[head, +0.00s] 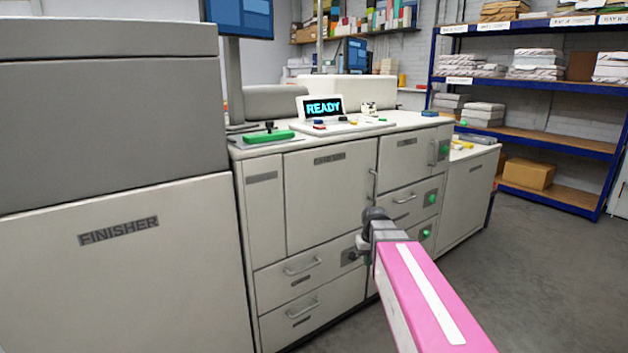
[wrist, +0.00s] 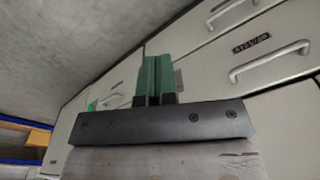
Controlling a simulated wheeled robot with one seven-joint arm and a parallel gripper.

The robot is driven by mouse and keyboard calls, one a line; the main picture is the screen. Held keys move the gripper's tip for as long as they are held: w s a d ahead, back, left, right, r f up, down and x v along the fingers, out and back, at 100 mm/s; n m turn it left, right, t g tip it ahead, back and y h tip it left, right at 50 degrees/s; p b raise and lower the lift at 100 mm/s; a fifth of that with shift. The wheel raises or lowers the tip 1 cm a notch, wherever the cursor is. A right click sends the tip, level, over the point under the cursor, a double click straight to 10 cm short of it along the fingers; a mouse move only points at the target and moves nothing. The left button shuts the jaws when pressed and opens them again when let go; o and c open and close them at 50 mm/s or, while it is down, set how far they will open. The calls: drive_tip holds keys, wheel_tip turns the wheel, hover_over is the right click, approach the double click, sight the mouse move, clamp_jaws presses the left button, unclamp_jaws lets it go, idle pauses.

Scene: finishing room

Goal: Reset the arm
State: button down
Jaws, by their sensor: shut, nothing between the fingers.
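My arm reaches forward from the lower right of the head view, with a pink link in front. The gripper itself is hidden behind the arm there. In the wrist view my gripper (wrist: 155,80) shows with its two green fingers together, shut and empty. Behind the fingers are pale cabinet fronts with metal bar handles (wrist: 270,62). In the head view the arm's end is in front of the light grey machine (head: 330,195), close to its drawers and doors. I cannot tell the exact gap.
The finisher unit (head: 110,265) stands close on the left. A screen reading READY (head: 322,108) sits on the machine's top. A blue shelving rack (head: 560,139) with paper stacks and a cardboard box (head: 528,173) stands at right. Grey floor (head: 530,270) is clear at right.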

drive_tip(key=s+f+m, duration=0.1)
drive_tip(key=s+f, duration=0.8)
drive_tip(key=s, duration=0.4)
drive_tip(key=shift+s+f+g, duration=0.25)
drive_tip(key=shift+f+g, duration=0.15)
drive_tip(key=shift+a, duration=0.1)
idle(0.6)
